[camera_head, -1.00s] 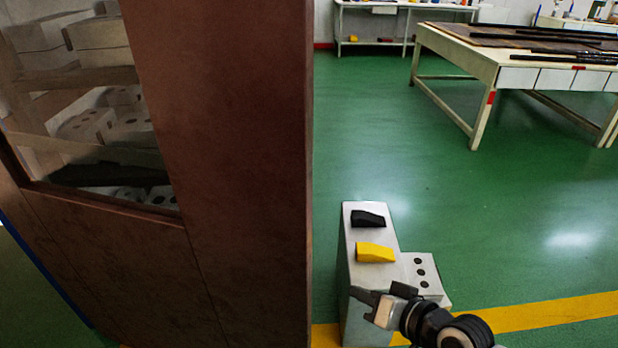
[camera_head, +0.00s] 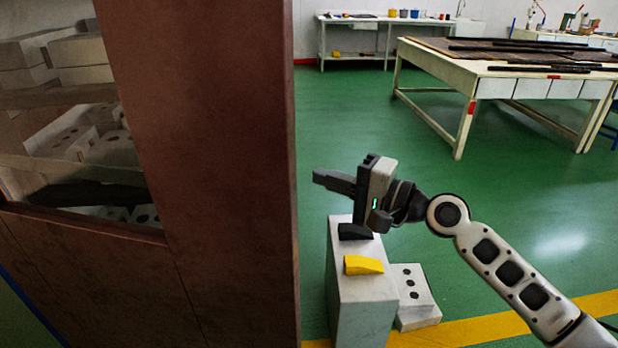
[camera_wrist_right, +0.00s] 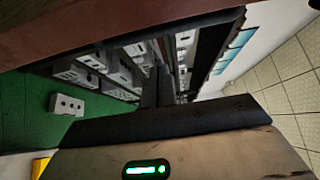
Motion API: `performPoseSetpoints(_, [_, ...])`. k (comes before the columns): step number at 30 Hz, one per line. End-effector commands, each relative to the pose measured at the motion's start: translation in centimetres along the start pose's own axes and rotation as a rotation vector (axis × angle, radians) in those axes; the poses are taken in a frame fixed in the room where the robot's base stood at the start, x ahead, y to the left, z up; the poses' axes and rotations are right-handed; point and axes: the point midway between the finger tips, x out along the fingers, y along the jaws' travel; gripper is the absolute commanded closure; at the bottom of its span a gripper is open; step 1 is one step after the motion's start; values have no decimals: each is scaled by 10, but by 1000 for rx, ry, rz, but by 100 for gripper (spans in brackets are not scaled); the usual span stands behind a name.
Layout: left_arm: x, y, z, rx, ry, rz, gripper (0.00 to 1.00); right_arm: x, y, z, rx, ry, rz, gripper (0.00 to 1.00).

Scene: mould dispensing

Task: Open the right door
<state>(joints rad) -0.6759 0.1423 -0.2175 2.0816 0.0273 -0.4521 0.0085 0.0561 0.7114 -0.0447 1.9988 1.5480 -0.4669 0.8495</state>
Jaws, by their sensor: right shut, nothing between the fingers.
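The tall brown cabinet (camera_head: 215,150) fills the left of the head view. Its large brown panel has a window at the left, where shelves show; I cannot tell which part is the right door or see a handle. My right gripper (camera_head: 318,177) is shut and empty, pointing left, apart from the panel's right edge in the picture. In the right wrist view, the shut fingers (camera_wrist_right: 158,84) lie in front of shelves with grey blocks (camera_wrist_right: 105,68), and a brown edge (camera_wrist_right: 110,30) crosses the top. My left gripper is out of view.
A pale block (camera_head: 366,300) stands below the right gripper, with a black piece (camera_head: 354,232) and a yellow piece (camera_head: 363,265) on top. A lower block with holes (camera_head: 412,284) is beside it. A worktable (camera_head: 450,75) stands behind; green floor between is clear.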

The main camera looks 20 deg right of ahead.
Motion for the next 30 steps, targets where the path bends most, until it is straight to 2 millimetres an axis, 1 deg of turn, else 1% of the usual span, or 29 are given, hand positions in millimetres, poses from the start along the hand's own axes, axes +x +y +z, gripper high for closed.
performPoseSetpoints(1, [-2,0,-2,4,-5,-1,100,9,-4,0,0,-1,-3,100])
performPoseSetpoints(6, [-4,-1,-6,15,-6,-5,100,33,-3,0,0,0,-2,100])
performPoseSetpoints(9, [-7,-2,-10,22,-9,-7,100,26,-1,15,1,-3,4,100])
performPoseSetpoints(15, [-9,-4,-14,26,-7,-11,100,19,-1,33,-1,-2,3,100])
performPoseSetpoints(20, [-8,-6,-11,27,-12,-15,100,17,1,38,-1,0,1,100])
performPoseSetpoints(30, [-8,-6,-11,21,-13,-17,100,19,1,39,0,-1,0,100])
